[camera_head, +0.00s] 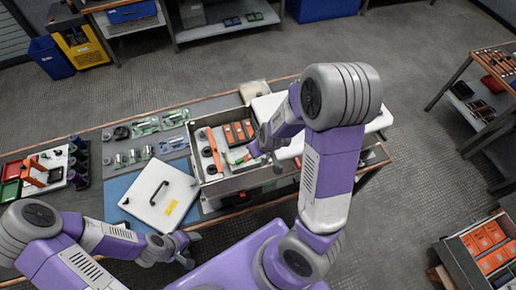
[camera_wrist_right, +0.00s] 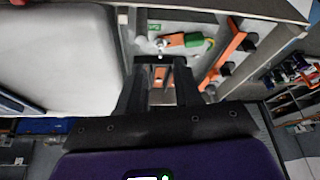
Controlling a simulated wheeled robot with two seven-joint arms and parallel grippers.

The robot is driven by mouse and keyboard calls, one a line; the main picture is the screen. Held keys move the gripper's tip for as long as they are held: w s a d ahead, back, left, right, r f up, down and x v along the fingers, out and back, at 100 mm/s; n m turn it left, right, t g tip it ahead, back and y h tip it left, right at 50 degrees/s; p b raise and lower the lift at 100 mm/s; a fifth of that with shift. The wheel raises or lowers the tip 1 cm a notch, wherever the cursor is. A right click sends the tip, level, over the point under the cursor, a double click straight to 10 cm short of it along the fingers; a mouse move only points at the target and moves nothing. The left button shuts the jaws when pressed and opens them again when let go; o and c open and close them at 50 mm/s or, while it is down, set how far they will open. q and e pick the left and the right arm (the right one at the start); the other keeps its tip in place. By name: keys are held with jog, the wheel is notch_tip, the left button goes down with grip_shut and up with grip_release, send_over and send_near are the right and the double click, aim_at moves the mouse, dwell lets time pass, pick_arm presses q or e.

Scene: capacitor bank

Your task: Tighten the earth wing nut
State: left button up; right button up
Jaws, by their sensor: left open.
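An open grey metal box (camera_head: 232,186) stands on the bench, with orange blocks (camera_head: 238,132) and a red-orange bar (camera_head: 211,150) inside. My right gripper (camera_head: 258,150) reaches into the box's right side. In the right wrist view, its dark fingertips (camera_wrist_right: 161,61) sit just short of a small silver part (camera_wrist_right: 160,43), which may be the earth wing nut. I cannot tell whether the fingers touch the silver part. My left gripper (camera_head: 186,250) is open and empty near the bench's front edge.
A white lid (camera_head: 160,190) with a black handle lies on a blue mat (camera_head: 118,188) left of the box. Small parts in trays (camera_head: 145,127) and a rack with red and green bins (camera_head: 11,180) are further left. A white panel (camera_head: 290,150) is right of the box.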

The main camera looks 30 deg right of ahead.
aim_at(244, 159)
jog(key=shift+w+d+f, duration=0.1)
jog(key=shift+c, duration=1.1)
jog(key=shift+w+d+f+m+b, duration=0.15)
jog(key=shift+m+b, duration=0.3)
jog(key=shift+m, duration=0.35)
jog(key=shift+c, duration=1.1)
jog(key=m+b, duration=0.1)
jog(key=m, duration=0.1)
jog(key=w+d+m+g+y+b, duration=0.1)
jog(key=m, duration=0.1)
jog(key=d+m+b, duration=0.1)
jog(key=m, duration=0.2)
jog(key=shift+w+f, duration=0.2)
jog(key=shift+w, duration=0.15)
grip_shut()
jog(key=d+r+m+g+y+b, duration=0.25)
jog(key=r+m+b, duration=0.2)
jog(key=m, duration=0.75)
jog(key=shift+y, duration=0.35)
jog(key=x, duration=0.3)
jog(key=b+x, duration=0.1)
jog(key=x, duration=0.2)
jog(key=d+x, duration=0.1)
jog(key=x, duration=0.3)
jog(key=shift+s+f, duration=0.15)
jog(key=shift+a, duration=0.15)
